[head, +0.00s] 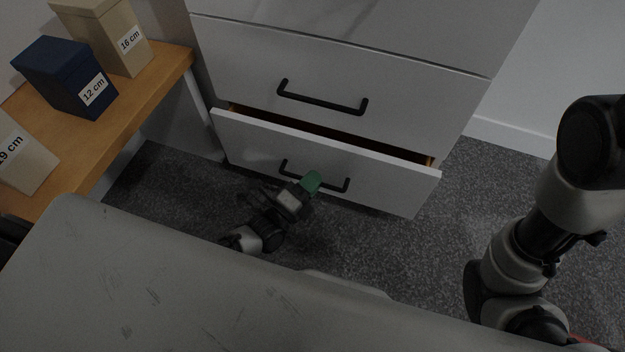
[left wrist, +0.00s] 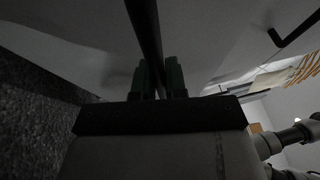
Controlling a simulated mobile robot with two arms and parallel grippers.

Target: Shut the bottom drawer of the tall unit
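The bottom drawer (head: 321,160) of the tall grey-white unit (head: 335,75) stands partly pulled out, with a dark gap above its front. Its black bar handle (head: 334,186) is partly hidden by my left gripper (head: 308,184), which is low in front of the drawer. In the left wrist view, the handle bar (left wrist: 146,30) runs between the green fingertips of my left gripper (left wrist: 158,78), which sit close on both sides of it. The gripper looks shut on the handle. My right arm shows at the right, but its gripper is out of view.
The drawer above (head: 335,75) is shut and has its own black handle (head: 322,98). A wooden shelf (head: 160,85) at the left holds a blue box (head: 60,75) and two beige boxes (head: 105,35). Grey carpet (head: 455,235) is clear right of the drawer.

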